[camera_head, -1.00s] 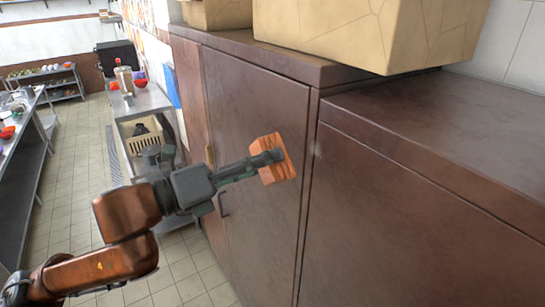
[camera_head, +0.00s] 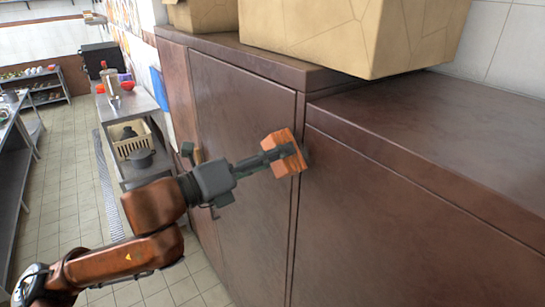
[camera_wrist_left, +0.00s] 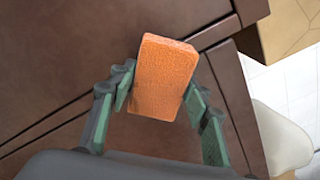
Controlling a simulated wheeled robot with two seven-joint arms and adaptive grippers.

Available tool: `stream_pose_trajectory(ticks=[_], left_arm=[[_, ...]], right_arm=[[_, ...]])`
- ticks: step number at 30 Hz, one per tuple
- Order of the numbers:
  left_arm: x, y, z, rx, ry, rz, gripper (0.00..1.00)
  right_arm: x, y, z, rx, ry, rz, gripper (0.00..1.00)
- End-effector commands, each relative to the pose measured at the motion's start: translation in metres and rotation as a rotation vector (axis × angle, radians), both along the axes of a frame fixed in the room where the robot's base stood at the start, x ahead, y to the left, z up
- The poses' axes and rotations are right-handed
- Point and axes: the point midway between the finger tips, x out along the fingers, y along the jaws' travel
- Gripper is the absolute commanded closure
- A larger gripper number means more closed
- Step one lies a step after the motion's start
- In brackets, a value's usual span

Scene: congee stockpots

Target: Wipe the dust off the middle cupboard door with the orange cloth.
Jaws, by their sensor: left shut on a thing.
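The orange cloth (camera_head: 287,158) looks like a thick block. My left gripper (camera_head: 274,156) is shut on it; the left wrist view also shows the cloth (camera_wrist_left: 164,75) between the two green fingers. The cloth is at the right edge of the brown middle cupboard door (camera_head: 240,115), about mid-height, and overlaps the seam with the right-hand panel. I cannot tell whether it touches the door. A faint pale smudge shows just right of the cloth; dust on the door itself is hard to make out. My right gripper is out of view.
The lower right cupboard (camera_head: 410,220) adjoins the seam. A cardboard box (camera_head: 360,35) stands on top of the cupboards. At left, a metal table (camera_head: 125,105) holds a yellow crate (camera_head: 132,143) on its lower shelf. The tiled floor (camera_head: 75,190) is open at left.

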Motion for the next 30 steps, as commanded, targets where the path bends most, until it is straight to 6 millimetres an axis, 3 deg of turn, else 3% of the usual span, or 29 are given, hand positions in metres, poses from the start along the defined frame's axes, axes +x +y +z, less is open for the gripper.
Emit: stream_pose_trajectory(ticks=[30], left_arm=[[0.008, -0.011, 0.001, -0.001, 0.0, -0.001, 0.75]], right_arm=[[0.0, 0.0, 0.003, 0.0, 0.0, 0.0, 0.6]])
